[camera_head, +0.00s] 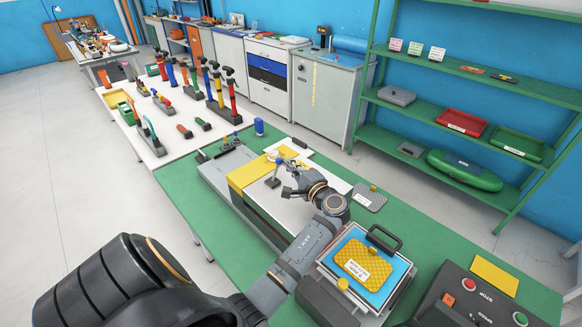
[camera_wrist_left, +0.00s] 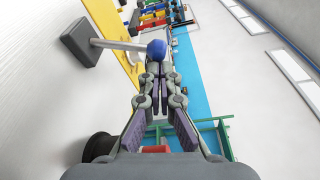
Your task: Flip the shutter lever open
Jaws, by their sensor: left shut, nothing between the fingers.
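The shutter lever (camera_wrist_left: 122,46) is a pale rod with a blue ball knob (camera_wrist_left: 156,49) at one end and a dark grey block (camera_wrist_left: 80,44) at the other. It stands on the white panel by a yellow band. In the head view the lever (camera_head: 274,180) shows small, just left of my left gripper (camera_head: 287,190). My left gripper also shows in the wrist view (camera_wrist_left: 155,70), shut and empty, with its fingertips close to the knob. I cannot tell whether they touch it. My right gripper is not in view.
The panel belongs to a long grey and yellow machine (camera_head: 246,176) on a green table (camera_head: 182,192). A blue-topped box with a yellow pad (camera_head: 366,266) and a control box with buttons (camera_head: 470,300) stand nearer. A green shelf (camera_head: 470,75) stands at the right.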

